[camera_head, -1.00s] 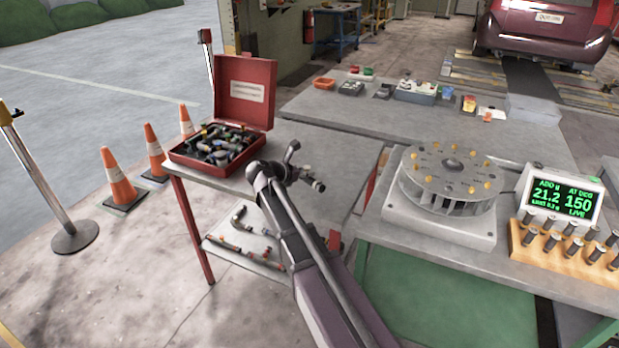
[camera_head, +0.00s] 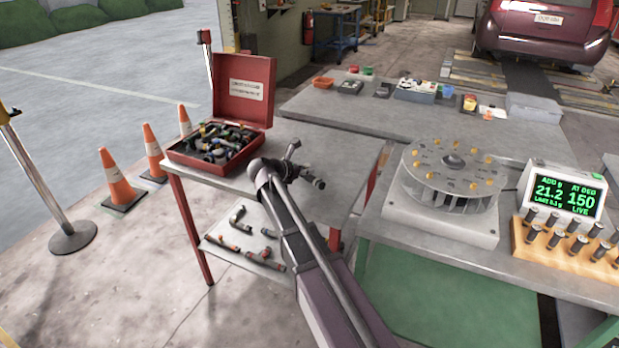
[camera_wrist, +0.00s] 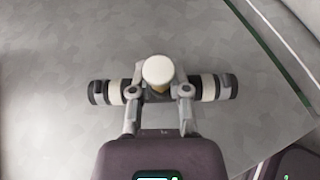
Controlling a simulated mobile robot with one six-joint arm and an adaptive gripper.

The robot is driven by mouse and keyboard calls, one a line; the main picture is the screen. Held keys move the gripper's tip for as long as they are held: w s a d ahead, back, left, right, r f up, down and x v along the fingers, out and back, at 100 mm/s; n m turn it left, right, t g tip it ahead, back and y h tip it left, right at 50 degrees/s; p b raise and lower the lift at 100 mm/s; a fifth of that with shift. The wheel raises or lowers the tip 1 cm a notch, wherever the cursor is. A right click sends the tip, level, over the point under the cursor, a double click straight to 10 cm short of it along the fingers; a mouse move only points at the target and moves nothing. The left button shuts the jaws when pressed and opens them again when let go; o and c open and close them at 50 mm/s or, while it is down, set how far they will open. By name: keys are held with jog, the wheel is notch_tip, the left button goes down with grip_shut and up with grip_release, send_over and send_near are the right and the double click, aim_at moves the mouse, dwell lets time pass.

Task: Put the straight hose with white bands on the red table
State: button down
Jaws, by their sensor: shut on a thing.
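A dark straight hose with white bands (camera_wrist: 208,88) lies crosswise in my gripper (camera_wrist: 159,94) in the wrist view. The fingers are shut on its middle, and both dark ends stick out to the sides. A round cream-white end (camera_wrist: 158,70) shows between the fingers; I cannot tell whether it belongs to the hose. In the head view, my gripper (camera_head: 292,170) is over the right part of the grey top of the red-legged table (camera_head: 343,166). I cannot tell whether the hose touches the top.
An open red case (camera_head: 240,92) full of fittings stands on the table's left. Several hoses (camera_head: 238,214) lie on its lower shelf. To the right, a bench holds a finned roller (camera_head: 450,180), a display (camera_head: 562,190) and a wooden peg rack (camera_head: 570,250). Traffic cones (camera_head: 118,180) stand left.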

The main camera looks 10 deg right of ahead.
jog(key=shift+f+b, duration=0.55)
jog(key=shift+f, duration=0.3)
jog(key=shift+f, duration=0.2)
jog(key=c, duration=0.5)
grip_release()
jog(key=shift+r, duration=0.15)
jog(key=shift+r, duration=0.15)
jog(key=p+v, duration=0.4)
jog(key=v, duration=0.6)
jog(key=shift+s+a+r+p, duration=0.15)
jog(key=shift+a+p, duration=0.2)
jog(key=shift+s+a+r, duration=0.2)
jog(key=shift+s+a, duration=0.1)
jog(key=shift+a, duration=0.2)
